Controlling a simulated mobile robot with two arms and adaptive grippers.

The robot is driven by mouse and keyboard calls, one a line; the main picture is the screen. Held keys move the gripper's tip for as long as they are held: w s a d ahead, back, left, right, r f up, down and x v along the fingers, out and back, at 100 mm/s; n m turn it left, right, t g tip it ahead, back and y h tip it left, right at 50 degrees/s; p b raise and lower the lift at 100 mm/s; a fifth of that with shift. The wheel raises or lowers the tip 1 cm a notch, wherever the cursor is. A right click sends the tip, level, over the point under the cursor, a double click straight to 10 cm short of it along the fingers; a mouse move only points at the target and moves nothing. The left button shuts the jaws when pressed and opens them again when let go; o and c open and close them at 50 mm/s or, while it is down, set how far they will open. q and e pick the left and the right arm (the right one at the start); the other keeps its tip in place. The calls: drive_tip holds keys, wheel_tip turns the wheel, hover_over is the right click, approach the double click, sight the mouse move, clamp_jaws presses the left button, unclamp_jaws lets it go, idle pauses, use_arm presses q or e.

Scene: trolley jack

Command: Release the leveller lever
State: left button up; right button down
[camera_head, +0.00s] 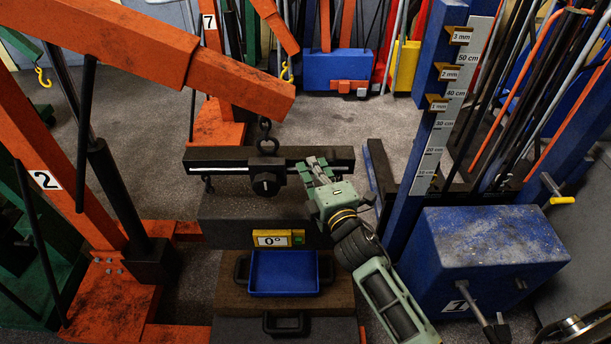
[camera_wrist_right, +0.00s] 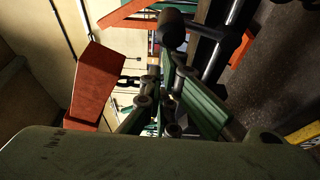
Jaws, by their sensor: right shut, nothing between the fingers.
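The load leveller (camera_head: 220,160) is a dark horizontal bar with a pale stripe, hanging by a chain from the orange crane arm (camera_head: 180,65). A round black knob (camera_head: 266,184) with a white mark sits at its middle; I cannot make out clearly which part is the lever. My right gripper (camera_head: 316,166) is in front of the bar, just right of the knob, shut with nothing held. In the right wrist view its fingers (camera_wrist_right: 165,102) are close together, beside a dark rounded cylinder (camera_wrist_right: 172,28). Whether they touch the leveller is unclear. My left gripper is not in view.
A dark block with a yellow 0° display (camera_head: 271,239) lies below the leveller, with a blue tray (camera_head: 284,273) in front. A blue weighted stand (camera_head: 485,245) with rods is at right. The orange crane frame numbered 2 (camera_head: 45,180) is at left. Grey floor lies behind.

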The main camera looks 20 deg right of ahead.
sight(332, 160)
drive_tip(key=shift+s+d+m+t+h+b, duration=0.2)
drive_tip(key=shift+d+m+t+b, duration=0.15)
drive_tip(key=shift+d+m+b, duration=0.65)
drive_tip(key=shift+s+d+m+t+h+b, duration=0.15)
drive_tip(key=shift+s+d+m+t+b, duration=0.3)
drive_tip(key=shift+m, duration=0.95)
drive_tip(key=shift+d+m+t+h+b, duration=0.2)
drive_tip(key=shift+d+m+b, duration=0.7)
drive_tip(key=shift+m, duration=0.3)
drive_tip(key=shift+d, duration=0.1)
